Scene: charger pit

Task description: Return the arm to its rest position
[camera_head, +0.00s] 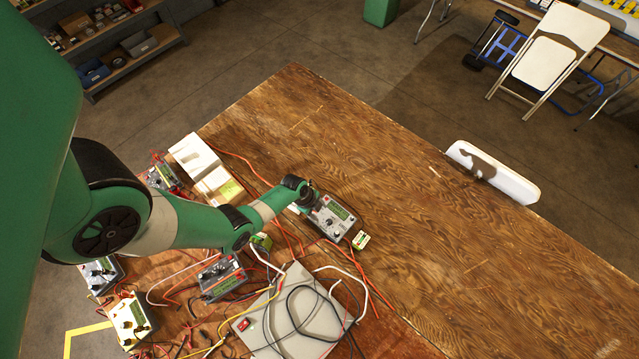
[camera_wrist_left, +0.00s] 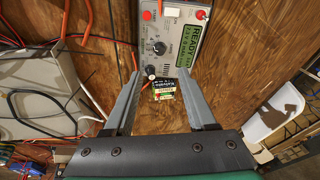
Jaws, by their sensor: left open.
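My left arm (camera_head: 190,225) reaches in from the left over the table. Its gripper (camera_head: 306,198) is above a grey charger, and its fingers are hard to make out in the head view. In the left wrist view, the gripper (camera_wrist_left: 158,74) is open, with both grey fingers apart. A small green and white battery pack (camera_wrist_left: 163,90) shows between the fingers on the wood; in the head view the battery (camera_head: 361,240) lies just right of the charger (camera_head: 335,218). The charger (camera_wrist_left: 178,40) has a lit green display reading READY. My right gripper is not in view.
The wooden table (camera_head: 470,240) is clear on its right side. Several other chargers, one of them (camera_head: 222,275) near my forearm, stand among tangled wires. A grey power box (camera_head: 295,320) with cables is at the front. A white chair (camera_head: 495,172) stands at the right edge.

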